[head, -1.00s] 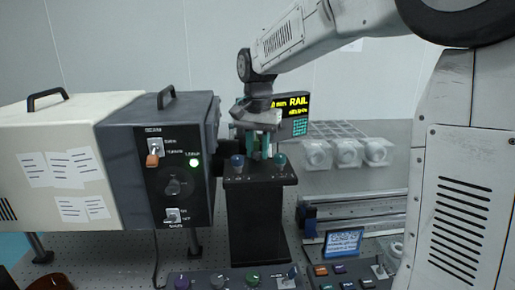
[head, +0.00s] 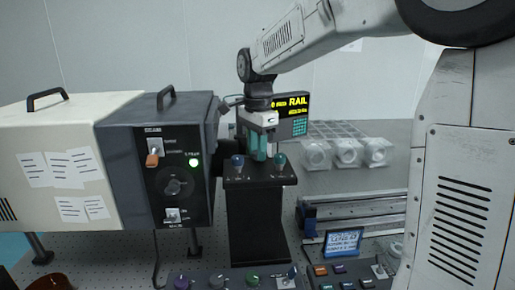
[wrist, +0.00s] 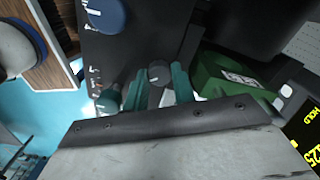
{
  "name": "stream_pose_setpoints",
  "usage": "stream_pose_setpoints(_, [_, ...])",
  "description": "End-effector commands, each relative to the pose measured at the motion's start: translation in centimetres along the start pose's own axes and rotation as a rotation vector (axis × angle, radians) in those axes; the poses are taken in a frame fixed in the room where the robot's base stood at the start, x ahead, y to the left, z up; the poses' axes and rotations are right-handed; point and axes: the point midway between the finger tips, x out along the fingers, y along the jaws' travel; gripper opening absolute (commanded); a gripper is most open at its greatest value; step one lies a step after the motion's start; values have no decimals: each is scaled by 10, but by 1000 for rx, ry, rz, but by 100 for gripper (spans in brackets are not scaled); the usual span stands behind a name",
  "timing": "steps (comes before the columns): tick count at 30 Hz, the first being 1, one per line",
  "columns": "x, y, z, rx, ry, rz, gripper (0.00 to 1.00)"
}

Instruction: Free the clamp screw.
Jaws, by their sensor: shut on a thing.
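My gripper (head: 259,150) points down over the top of a black post (head: 255,215). In the wrist view, the teal fingers of my gripper (wrist: 158,85) are closed on a small grey knob (wrist: 158,72), which looks like the clamp screw. The fingers hide this knob in the head view. A blue knob (head: 237,161) stands on the post's top to the left, and a teal knob (head: 280,160) to the right. The blue knob also shows in the wrist view (wrist: 105,14).
A dark instrument box (head: 174,160) with switches stands close on the left. A display reading RAIL (head: 297,104) is behind. A rail (head: 355,208) lies to the right, and a control panel (head: 225,281) with knobs is in front.

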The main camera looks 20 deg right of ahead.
Motion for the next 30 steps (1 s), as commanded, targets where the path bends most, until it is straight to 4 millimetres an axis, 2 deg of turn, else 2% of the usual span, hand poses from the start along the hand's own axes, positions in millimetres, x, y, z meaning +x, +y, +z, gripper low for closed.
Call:
stream_pose_setpoints(14, [-1,0,0,14,0,-2,3])
stream_pose_setpoints(15, [-1,0,0,14,0,-2,31])
stream_pose_setpoints(17, [-1,0,0,14,0,-2,48])
stream_pose_setpoints(26, [-2,0,0,14,0,-1,48])
stream_pose_setpoints(30, [-15,-1,0,14,1,-3,48])
